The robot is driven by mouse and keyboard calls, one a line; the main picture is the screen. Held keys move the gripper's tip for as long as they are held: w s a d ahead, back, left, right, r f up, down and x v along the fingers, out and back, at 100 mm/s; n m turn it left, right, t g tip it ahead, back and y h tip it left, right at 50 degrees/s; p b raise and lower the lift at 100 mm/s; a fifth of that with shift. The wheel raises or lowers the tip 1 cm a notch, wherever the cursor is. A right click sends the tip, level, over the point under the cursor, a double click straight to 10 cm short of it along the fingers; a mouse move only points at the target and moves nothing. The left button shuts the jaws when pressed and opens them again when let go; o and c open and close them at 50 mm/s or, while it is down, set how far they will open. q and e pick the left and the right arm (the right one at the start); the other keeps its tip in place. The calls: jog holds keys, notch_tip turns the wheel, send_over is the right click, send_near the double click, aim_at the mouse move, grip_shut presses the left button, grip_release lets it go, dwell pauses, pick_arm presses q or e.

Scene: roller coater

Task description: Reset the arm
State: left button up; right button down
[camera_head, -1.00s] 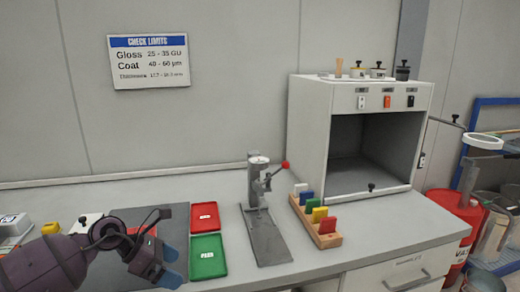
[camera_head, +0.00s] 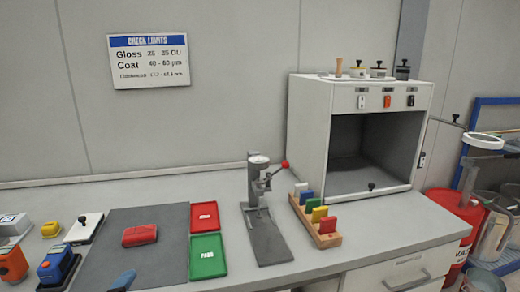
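Only a blue fingertip of my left gripper (camera_head: 124,281) shows, at the bottom edge over the lower part of the dark grey mat (camera_head: 108,252). The rest of that gripper and its arm are out of view, so its opening is hidden. A red block (camera_head: 140,235) lies on the mat, apart from the fingertip. My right gripper is not in view.
Red (camera_head: 204,216) and green (camera_head: 208,257) trays lie right of the mat. A lever press (camera_head: 262,222), a rack of coloured blocks (camera_head: 328,240) and an open-fronted cabinet (camera_head: 312,130) stand further right. Orange (camera_head: 12,265) and blue (camera_head: 56,268) devices stand left.

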pick_arm(q)
jog(key=s+a+f+n+g, duration=0.1)
jog(key=s+f+n+g, duration=0.35)
jog(key=s, duration=0.45)
jog(key=s+a+f+n+g+y, duration=0.1)
jog(key=s+f+n+g, duration=0.35)
jog(key=s, duration=0.35)
jog(key=s+a+f+n+g, duration=0.1)
jog(key=s+f+n+g, duration=0.4)
jog(key=s, duration=0.4)
jog(key=w+f+m+t, duration=0.1)
jog(key=w+f+t, duration=0.4)
jog(key=w+f, duration=0.1)
jog(key=shift+w+f+t, duration=0.3)
jog(key=shift+f, duration=0.35)
jog(key=shift+o, duration=0.3)
jog(key=shift+w+f+t, duration=0.25)
jog(key=shift+f+t, duration=0.6)
jog(key=shift+t, duration=0.15)
